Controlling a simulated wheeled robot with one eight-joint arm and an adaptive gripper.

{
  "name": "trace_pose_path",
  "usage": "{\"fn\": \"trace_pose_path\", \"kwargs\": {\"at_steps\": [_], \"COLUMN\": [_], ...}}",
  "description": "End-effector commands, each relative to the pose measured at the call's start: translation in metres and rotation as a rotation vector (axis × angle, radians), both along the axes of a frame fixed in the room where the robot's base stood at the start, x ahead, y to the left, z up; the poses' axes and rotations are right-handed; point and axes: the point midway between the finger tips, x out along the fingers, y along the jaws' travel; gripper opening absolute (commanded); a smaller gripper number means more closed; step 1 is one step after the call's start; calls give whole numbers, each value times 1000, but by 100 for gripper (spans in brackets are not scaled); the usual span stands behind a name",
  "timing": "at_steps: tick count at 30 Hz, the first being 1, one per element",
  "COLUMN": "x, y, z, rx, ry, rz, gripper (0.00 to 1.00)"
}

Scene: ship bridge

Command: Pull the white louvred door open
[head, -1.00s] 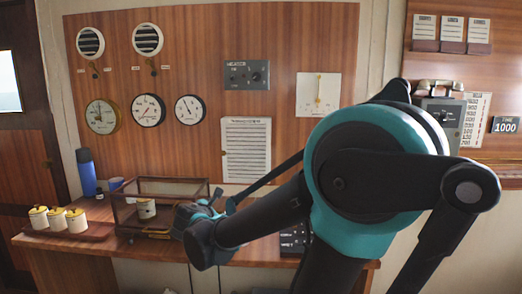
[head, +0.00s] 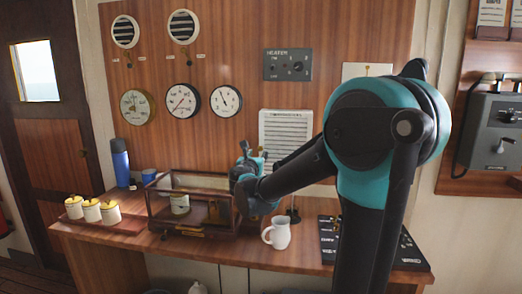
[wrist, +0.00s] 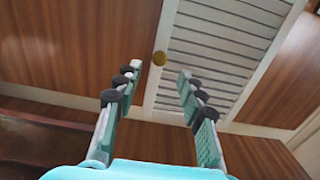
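The white louvred door (head: 287,133) is a small slatted panel with a white frame, set in the wooden wall above the desk. It looks shut. In the wrist view the door (wrist: 222,48) fills the upper right, with a round brass knob (wrist: 159,58) on its left frame. My gripper (wrist: 158,76) is open and empty, its two fingers apart, with the knob seen between and just beyond the tips. In the head view my gripper (head: 248,150) is at the door's lower left, and my arm hides part of the door's lower edge.
Below my gripper, a glass-sided wooden case (head: 160,213) stands on the desk (head: 150,247). A white mug (head: 278,233) and a dark control panel (head: 390,243) are to its right. Yellow-lidded pots (head: 92,210) and a blue flask (head: 120,163) stand at left.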

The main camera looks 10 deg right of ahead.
Motion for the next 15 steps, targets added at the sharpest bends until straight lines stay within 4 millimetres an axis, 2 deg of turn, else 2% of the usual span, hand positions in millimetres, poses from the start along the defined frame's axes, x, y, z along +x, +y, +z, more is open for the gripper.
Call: {"fn": "trace_pose_path", "kwargs": {"at_steps": [6,12,15], "x": [42,68,74], "y": [-14,-22,-25], "z": [0,0,0], "rx": [1,1,1], "ry": [0,0,0], "rz": [-3,-2,-1], "gripper": [40,40,40]}}
